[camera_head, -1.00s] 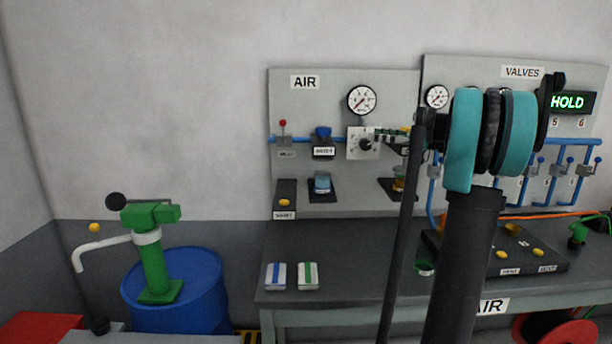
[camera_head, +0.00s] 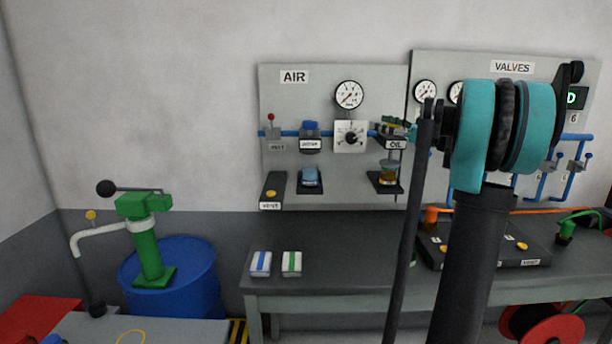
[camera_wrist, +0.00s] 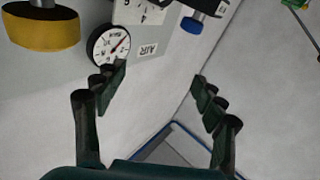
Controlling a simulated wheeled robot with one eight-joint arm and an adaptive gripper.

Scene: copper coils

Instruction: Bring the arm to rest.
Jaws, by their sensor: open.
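My arm rises in front of the bench at the right of the head view, with a dark column-like link (camera_head: 473,255) and teal joint covers (camera_head: 474,135). In the head view its end lies near the panels, and I cannot make out the jaws clearly. In the wrist view my gripper (camera_wrist: 158,80) is open, with its two dark green fingers wide apart and nothing between them. Beyond the left finger are the AIR panel's gauge (camera_wrist: 108,46) and AIR label (camera_wrist: 147,49), seen tilted.
The AIR panel (camera_head: 320,90) and VALVES panel (camera_head: 430,62) stand behind the dark bench (camera_head: 330,240). Two small striped boxes (camera_head: 261,263) (camera_head: 291,263) lie on its left end. A blue drum (camera_head: 195,275) with a green pump (camera_head: 147,250) stands left. A red reel (camera_head: 545,325) is below right.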

